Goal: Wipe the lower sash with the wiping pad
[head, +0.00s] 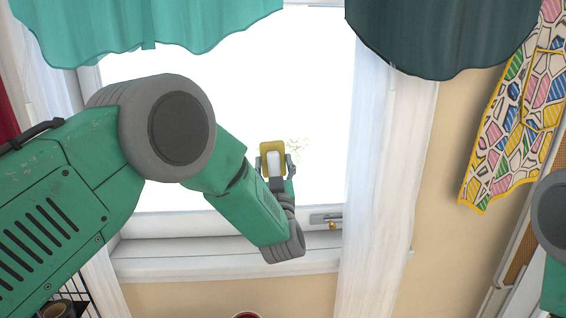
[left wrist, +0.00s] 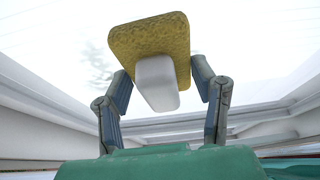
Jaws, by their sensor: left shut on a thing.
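The wiping pad (head: 272,148) is yellow with a white block handle; it also shows large in the left wrist view (left wrist: 150,35). My left gripper (head: 274,165) is shut on the white handle, with one finger on each side in the left wrist view (left wrist: 160,85). The pad is raised in front of the bright pane of the lower sash (head: 200,215). I cannot tell whether it touches the glass. A faint speckled smudge (head: 296,146) shows on the pane just right of the pad. My right gripper is out of view.
A metal latch with a brass knob (head: 332,224) sits on the sash's bottom rail. Below is a white sill (head: 220,262). Teal curtains (head: 150,25) hang above, and a sheer white curtain (head: 372,170) hangs at right. A patterned apron (head: 515,110) hangs on the wall.

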